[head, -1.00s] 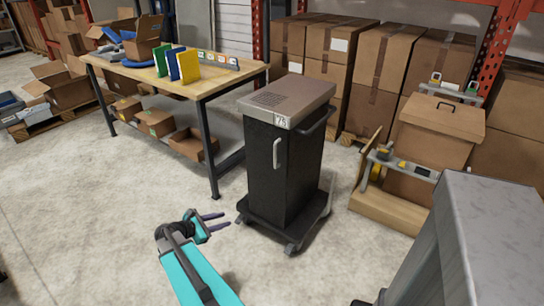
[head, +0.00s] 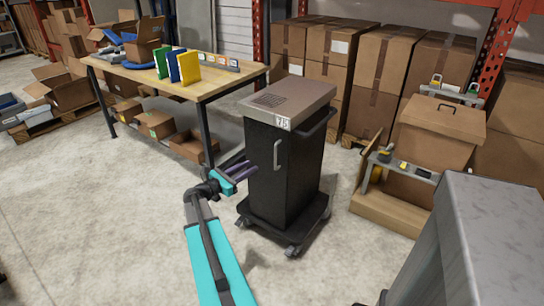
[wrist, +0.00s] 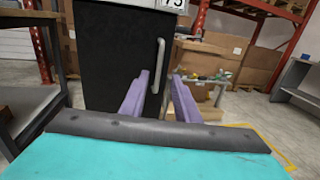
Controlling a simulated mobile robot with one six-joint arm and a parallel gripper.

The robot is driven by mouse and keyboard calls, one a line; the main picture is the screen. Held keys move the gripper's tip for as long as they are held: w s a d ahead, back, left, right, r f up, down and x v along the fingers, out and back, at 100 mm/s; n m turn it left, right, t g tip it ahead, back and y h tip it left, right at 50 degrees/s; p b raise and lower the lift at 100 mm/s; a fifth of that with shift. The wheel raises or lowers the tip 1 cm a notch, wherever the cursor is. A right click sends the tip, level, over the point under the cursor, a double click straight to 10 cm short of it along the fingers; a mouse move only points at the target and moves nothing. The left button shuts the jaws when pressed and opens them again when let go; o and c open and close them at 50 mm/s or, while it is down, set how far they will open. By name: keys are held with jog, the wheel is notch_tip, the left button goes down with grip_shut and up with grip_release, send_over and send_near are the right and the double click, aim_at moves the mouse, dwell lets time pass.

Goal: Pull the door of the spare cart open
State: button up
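The spare cart (head: 265,175) is a black cabinet on casters with a grey-brown top and a label reading 75. Its door (wrist: 118,60) is shut. A pale vertical bar handle (head: 277,154) is on the door; in the wrist view the handle (wrist: 158,65) stands just right of the left finger, between the two fingers' lines. My gripper (head: 248,170) is open, with purple fingers pointing at the door front. In the wrist view my gripper (wrist: 158,95) is empty, and the handle looks a little beyond the fingertips; exact contact is hard to tell.
A wooden workbench (head: 225,80) with coloured binders stands left of the cart. Stacked cardboard boxes (head: 380,75) are behind it. A box on a wooden base (head: 385,215) stands to the right, and a grey metal surface (head: 500,230) is at front right. The floor (head: 110,230) in front is open.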

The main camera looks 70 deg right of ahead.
jog(key=p+x, duration=0.1)
jog(key=x, duration=1.2)
jog(key=shift+s+d, duration=0.2)
jog(key=shift+d, duration=0.1)
jog(key=shift+c, duration=0.2)
grip_shut()
jog(key=shift+a, duration=0.1)
